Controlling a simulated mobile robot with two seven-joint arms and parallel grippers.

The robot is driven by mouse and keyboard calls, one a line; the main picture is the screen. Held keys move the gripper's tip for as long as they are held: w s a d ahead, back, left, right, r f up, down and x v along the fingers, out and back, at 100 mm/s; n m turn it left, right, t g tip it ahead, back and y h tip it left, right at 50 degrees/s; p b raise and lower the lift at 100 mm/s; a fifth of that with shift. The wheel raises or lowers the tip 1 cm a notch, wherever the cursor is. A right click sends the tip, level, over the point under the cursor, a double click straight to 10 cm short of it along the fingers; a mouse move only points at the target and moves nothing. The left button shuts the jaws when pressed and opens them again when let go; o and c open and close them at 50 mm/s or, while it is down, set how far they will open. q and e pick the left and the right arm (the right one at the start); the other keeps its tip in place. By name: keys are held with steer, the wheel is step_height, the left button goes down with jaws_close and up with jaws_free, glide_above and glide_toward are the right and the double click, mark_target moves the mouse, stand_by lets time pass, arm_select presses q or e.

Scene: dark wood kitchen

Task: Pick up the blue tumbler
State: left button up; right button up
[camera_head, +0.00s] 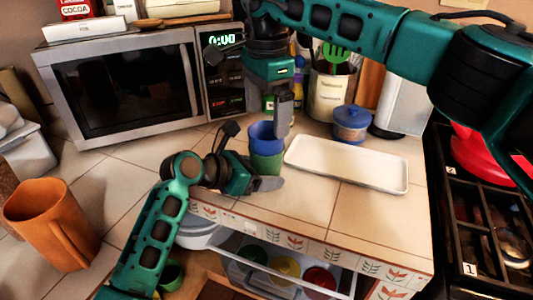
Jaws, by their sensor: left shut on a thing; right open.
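The blue tumbler (264,134) sits in the top of a green tumbler (266,162), above the tiled counter beside the white tray. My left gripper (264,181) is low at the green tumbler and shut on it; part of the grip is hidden. My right gripper (284,108) points down from above at the blue tumbler's right rim. It is open. One finger shows just right of the tumbler; whether it touches the rim I cannot tell.
A white rectangular tray (345,174) lies right of the tumblers, with a blue lidded jar (351,122) behind it. A utensil crock (329,98) and a microwave (120,88) stand at the back. An orange pitcher (50,222) is at left. An open drawer (345,279) with several bowls is below.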

mark_target(267, 131)
steer(key=f, duration=0.5)
steer(key=shift+w+f, duration=0.15)
steer(key=shift+w, duration=0.1)
steer(key=c, duration=1.2)
